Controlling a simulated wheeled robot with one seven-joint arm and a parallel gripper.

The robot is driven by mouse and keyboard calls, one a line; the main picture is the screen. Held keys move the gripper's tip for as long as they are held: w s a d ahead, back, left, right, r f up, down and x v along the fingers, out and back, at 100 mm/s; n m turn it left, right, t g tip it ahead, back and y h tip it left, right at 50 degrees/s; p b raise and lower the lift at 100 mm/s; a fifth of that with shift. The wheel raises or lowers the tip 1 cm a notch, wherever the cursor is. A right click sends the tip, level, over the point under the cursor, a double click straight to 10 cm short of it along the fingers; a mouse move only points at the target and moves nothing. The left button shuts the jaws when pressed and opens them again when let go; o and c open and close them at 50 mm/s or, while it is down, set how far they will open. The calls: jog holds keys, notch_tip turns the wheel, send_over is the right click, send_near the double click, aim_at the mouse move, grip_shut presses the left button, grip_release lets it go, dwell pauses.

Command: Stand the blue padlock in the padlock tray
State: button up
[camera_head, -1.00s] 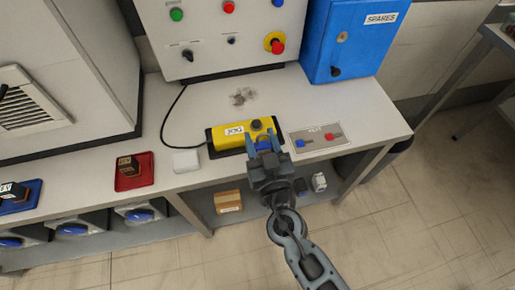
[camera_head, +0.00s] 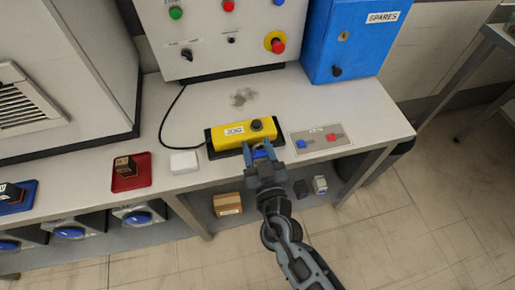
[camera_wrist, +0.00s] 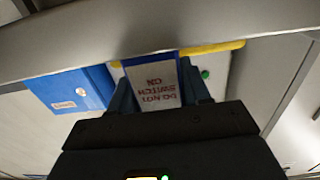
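My gripper (camera_head: 260,153) is at the bench's front edge, just in front of the yellow JOG pendant. A blue thing, which looks like the blue padlock (camera_head: 260,154), sits between its fingers. In the wrist view the padlock (camera_wrist: 153,84) shows a white face reading "DO NOT SWITCH ON", upside down, with a finger on each side; the gripper looks shut on it. A grey plate (camera_head: 318,148) with a small blue piece and a small red piece lies to the right. Its label is too small to read, so I cannot tell whether it is the padlock tray.
The yellow pendant (camera_head: 238,134) lies behind my gripper. A white box (camera_head: 184,162), a red tray (camera_head: 128,184) and a blue tray (camera_head: 24,204) are to the left, each tray bearing a dark block. The blue SPARES cabinet (camera_head: 350,45) stands behind.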

jog(key=o, duration=0.4)
jog(key=shift+o, duration=0.2)
jog(key=shift+r, duration=0.15)
jog(key=shift+s+d, duration=0.1)
jog(key=shift+s, duration=0.2)
jog(key=b+v, duration=0.1)
jog(key=v, duration=1)
jog(key=shift+s+b, duration=0.15)
jog(key=shift+b, duration=0.2)
jog(key=shift+d, duration=0.1)
